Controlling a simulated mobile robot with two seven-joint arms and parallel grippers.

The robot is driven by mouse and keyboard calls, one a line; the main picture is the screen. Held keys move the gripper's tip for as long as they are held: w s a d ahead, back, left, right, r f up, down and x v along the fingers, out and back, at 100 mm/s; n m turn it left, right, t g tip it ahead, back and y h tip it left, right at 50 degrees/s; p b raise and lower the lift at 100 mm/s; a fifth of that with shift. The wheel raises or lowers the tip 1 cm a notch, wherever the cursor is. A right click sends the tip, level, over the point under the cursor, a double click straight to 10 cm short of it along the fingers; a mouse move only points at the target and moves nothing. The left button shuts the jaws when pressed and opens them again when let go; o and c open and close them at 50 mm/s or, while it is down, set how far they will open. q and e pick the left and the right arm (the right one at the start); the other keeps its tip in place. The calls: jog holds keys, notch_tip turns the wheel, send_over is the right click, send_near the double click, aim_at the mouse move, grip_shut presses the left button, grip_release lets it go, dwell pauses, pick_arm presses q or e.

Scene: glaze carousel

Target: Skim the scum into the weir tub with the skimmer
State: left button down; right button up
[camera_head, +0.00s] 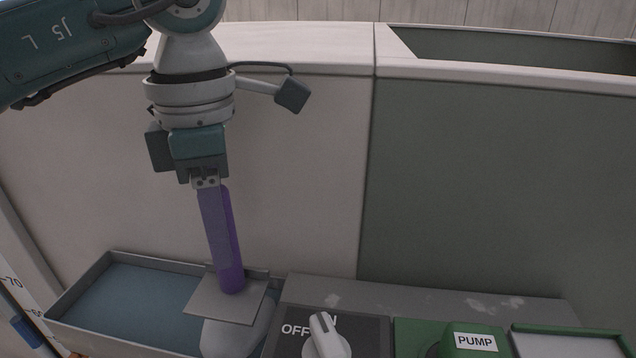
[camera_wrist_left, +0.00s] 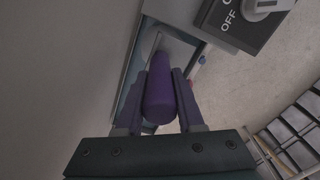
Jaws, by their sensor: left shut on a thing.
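My left gripper (camera_head: 219,248) points down and is shut on the purple handle of the skimmer (camera_head: 230,284). In the left wrist view the handle (camera_wrist_left: 160,98) lies between the two fingers of my left gripper (camera_wrist_left: 161,82). The skimmer's flat grey plate (camera_head: 222,299) is at the handle's lower end, over the right end of a shallow grey tub with a blue inside (camera_head: 139,296). A pale rounded shape (camera_head: 222,338) shows just below the plate; I cannot tell what it is, or whether they touch. I cannot make out any scum clearly. My right gripper is out of view.
Right of the tub stand a dark OFF switch box with a grey knob (camera_head: 325,336), a green PUMP box (camera_head: 476,341) and a green-rimmed tray (camera_head: 570,344). A pale tank wall (camera_head: 310,170) and a grey-green panel (camera_head: 500,190) rise behind. A marked scale stands at far left.

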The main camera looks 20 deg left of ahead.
pick_arm(q)
notch_tip(320, 180, down, 7)
jog(key=b, duration=0.5)
jog(key=shift+f, duration=0.1)
notch_tip(320, 180, up, 11)
jog(key=p, duration=0.8)
jog(key=shift+f, duration=0.15)
jog(key=shift+w+d+r+m+p, duration=0.1)
jog(key=shift+d+r+m+p, duration=0.05)
jog(key=shift+r+m+p, duration=0.2)
jog(key=d+r+m+p, duration=0.4)
jog(key=r+m+p, duration=0.2)
jog(key=r+m, duration=0.7)
notch_tip(320, 180, up, 13)
jog(key=m+p, duration=0.6)
jog(key=m, duration=0.7)
send_over(231, 279)
jog(key=s+d, duration=0.2)
jog(key=d, duration=0.2)
jog(key=s+r+p, duration=0.3)
jog(key=r+p, duration=1.4)
jog(key=p, duration=0.1)
jog(key=s+r+p, duration=0.2)
jog(key=r+p, duration=1.5)
jog(key=p, duration=0.1)
jog(key=shift+s+p, duration=0.35)
jog(key=shift+s, duration=0.05)
